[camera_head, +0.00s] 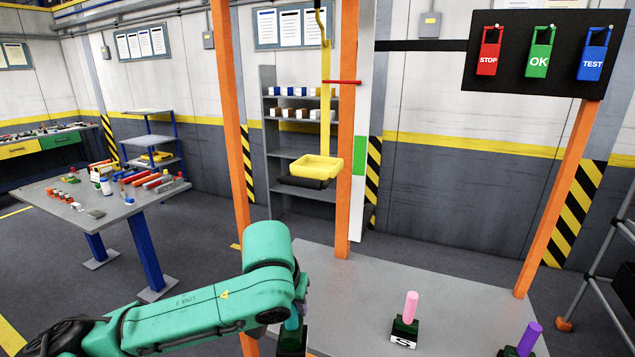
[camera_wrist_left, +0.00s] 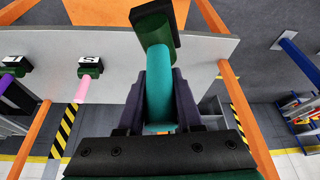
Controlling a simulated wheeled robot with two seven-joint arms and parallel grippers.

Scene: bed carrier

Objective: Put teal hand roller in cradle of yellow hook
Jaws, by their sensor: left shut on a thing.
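The teal hand roller (camera_head: 292,319) is held upright in my left gripper (camera_head: 296,312) at the bottom of the head view, largely hidden by my arm. In the left wrist view, the teal shaft (camera_wrist_left: 161,95) lies between the two dark fingers, with its green and black block (camera_wrist_left: 155,25) beyond them. I cannot tell whether that block touches the table. The yellow hook (camera_head: 325,90) hangs down at upper centre, with its shallow yellow cradle (camera_head: 318,170) at its lower end. The cradle looks empty and is well above and apart from my gripper. My right gripper is out of view.
A pink roller (camera_head: 411,307) and a purple roller (camera_head: 530,338) stand on dark blocks on the grey table (camera_head: 365,285). Orange posts (camera_head: 348,130) rise near the hook. A red bar (camera_head: 343,83) crosses by the hook's stem. A sign board (camera_head: 535,52) hangs at right.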

